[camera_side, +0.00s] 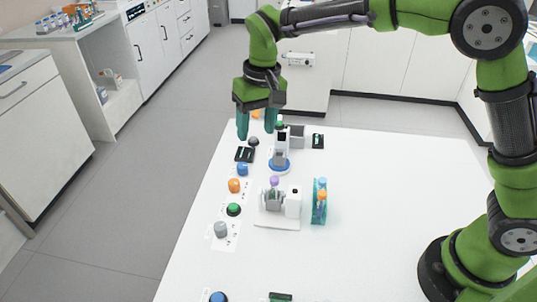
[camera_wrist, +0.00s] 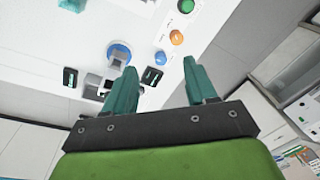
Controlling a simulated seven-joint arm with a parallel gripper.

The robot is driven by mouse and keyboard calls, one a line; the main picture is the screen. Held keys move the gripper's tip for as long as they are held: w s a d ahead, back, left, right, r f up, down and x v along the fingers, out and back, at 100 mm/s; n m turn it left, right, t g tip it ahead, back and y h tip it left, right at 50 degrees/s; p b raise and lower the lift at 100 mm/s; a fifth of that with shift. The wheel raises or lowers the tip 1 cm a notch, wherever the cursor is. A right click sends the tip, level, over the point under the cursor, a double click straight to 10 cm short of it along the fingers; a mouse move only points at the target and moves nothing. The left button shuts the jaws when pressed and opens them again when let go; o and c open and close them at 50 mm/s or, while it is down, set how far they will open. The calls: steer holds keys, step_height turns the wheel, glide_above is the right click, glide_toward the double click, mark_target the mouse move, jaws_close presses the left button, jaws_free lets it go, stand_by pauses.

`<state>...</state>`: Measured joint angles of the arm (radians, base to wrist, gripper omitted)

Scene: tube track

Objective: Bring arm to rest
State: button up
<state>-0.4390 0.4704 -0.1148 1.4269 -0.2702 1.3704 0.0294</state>
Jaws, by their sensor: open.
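My gripper (camera_side: 256,122) hangs above the far left part of the white table (camera_side: 370,215). Its teal fingers are spread apart with nothing between them. In the wrist view the open fingers (camera_wrist: 165,88) point over the table's edge, near a small device with a round blue base (camera_wrist: 118,52). In the side view that device (camera_side: 281,163) stands just right of and below the fingers. My gripper looks raised above the tabletop, but the exact height is hard to tell.
Along the left edge are blue (camera_side: 242,169), orange (camera_side: 234,185), green (camera_side: 233,209) and grey (camera_side: 221,229) buttons. A white device (camera_side: 293,201) and a teal rack (camera_side: 319,205) with tubes stand mid-table. The table's right side is clear. Cabinets (camera_side: 395,70) stand behind.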

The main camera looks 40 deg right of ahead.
steer(key=s+d+r+m+t, duration=0.1)
steer(key=s+d+r+t, duration=0.2)
steer(key=s+d, duration=0.4)
steer(key=s+d+r+m+t+y, duration=0.1)
steer(key=s+d+r+t, duration=0.2)
steer(key=s+d, duration=0.4)
steer(key=s, duration=0.7)
steer(key=shift+s+d+r+m, duration=0.25)
steer(key=shift+d+r+m, duration=0.05)
steer(key=shift+d, duration=0.05)
